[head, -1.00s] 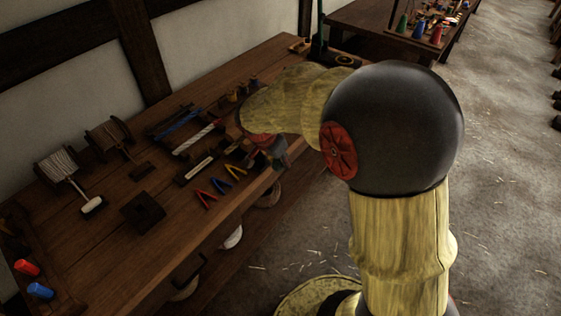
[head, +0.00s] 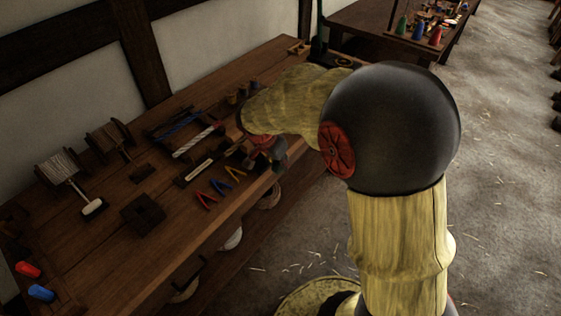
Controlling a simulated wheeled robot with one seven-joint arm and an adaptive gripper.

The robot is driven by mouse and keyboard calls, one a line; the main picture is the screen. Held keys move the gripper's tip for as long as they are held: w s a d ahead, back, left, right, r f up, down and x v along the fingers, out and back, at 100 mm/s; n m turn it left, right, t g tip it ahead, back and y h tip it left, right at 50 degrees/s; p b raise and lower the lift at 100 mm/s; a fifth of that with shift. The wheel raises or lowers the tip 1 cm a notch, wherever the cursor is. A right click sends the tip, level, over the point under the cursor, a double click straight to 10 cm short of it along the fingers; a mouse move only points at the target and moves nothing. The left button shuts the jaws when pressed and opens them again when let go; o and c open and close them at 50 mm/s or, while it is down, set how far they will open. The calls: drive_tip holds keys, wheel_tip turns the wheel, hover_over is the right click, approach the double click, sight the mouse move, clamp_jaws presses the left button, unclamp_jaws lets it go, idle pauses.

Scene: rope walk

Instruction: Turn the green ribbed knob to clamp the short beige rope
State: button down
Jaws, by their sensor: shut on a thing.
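My gripper (head: 262,160) is at the front edge of the workbench, mostly covered by my own wrist and forearm. It is closed low over the bench top. The green ribbed knob is not clearly visible; the place between my fingers is hidden and dark. A short beige strip, perhaps the short beige rope (head: 199,170), lies in a dark narrow holder just left of my gripper. I cannot tell whether it is clamped.
Open floor (head: 500,200) lies to the right.

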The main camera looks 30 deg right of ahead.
drive_tip(key=shift+r+p, duration=0.15)
drive_tip(key=shift+p, duration=0.2)
drive_tip(key=y+p, duration=0.1)
drive_tip(key=p, duration=0.1)
drive_tip(key=y+p, duration=0.1)
drive_tip(key=p, duration=0.2)
drive_tip(key=shift+d+r+g, duration=0.15)
drive_tip(key=shift+r+g, duration=0.05)
drive_tip(key=shift+g, duration=0.2)
drive_tip(key=g+y+p, duration=0.1)
drive_tip(key=y+p, duration=0.1)
drive_tip(key=p, duration=0.3)
drive_tip(key=shift+d+f+y+p, duration=0.1)
drive_tip(key=shift+y+p, duration=0.3)
drive_tip(key=y+p, duration=0.2)
drive_tip(key=p, duration=0.1)
drive_tip(key=shift+f+g, duration=0.15)
drive_tip(key=shift+g, duration=0.25)
drive_tip(key=y+p, duration=0.1)
drive_tip(key=g+y+p, duration=0.1)
drive_tip(key=y, duration=0.2)
drive_tip(key=shift+w+d+f+g+p, duration=0.1)
drive_tip(key=shift+f+g+p, duration=0.2)
drive_tip(key=shift+p, duration=0.1)
drive_tip(key=y, duration=0.2)
drive_tip(key=shift+f+g+y, duration=0.15)
drive_tip(key=shift+g+y, duration=0.15)
drive_tip(key=shift+g, duration=0.1)
drive_tip(key=shift+g+y, duration=0.5)
drive_tip(key=shift+y, duration=0.8)
